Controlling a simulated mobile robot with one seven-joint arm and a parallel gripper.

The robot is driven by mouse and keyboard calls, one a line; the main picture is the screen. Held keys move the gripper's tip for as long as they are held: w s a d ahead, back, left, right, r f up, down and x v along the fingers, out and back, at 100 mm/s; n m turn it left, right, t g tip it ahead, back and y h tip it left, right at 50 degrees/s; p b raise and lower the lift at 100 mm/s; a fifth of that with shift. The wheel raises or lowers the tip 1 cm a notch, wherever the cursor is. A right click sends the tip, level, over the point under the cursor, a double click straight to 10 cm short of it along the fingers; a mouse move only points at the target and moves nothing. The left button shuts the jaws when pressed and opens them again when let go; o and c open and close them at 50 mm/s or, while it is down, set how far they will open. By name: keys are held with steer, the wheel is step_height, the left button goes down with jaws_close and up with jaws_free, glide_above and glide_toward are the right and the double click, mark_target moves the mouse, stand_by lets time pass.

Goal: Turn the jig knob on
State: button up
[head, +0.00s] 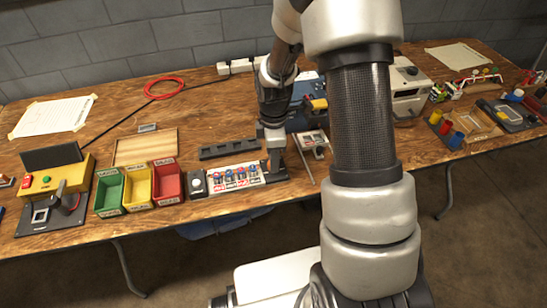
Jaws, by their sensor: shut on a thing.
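The jig (234,178) is a pale strip holding several small blue and red pieces, near the table's front edge. A dark block is at its right end. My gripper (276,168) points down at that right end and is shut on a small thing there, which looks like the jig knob. The fingers hide most of the knob, so I cannot tell which way it is turned.
Green, yellow and red bins (137,188) stand left of the jig. A dark slotted rail (228,148) lies behind the jig. A yellow control box (58,178) is at far left.

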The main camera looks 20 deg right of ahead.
steer(key=m, duration=0.5)
steer(key=shift+m, duration=0.3)
steer(key=m, duration=0.4)
steer(key=shift+a+m, duration=0.1)
steer(key=shift+m, duration=0.2)
steer(key=m, duration=0.5)
steer(key=shift+p, duration=0.35)
steer(key=shift+m+p, duration=0.35)
steer(key=shift+m, duration=2.05)
steer(key=o, duration=1.1)
steer(key=shift+c, duration=0.2)
steer(key=shift+r, duration=0.1)
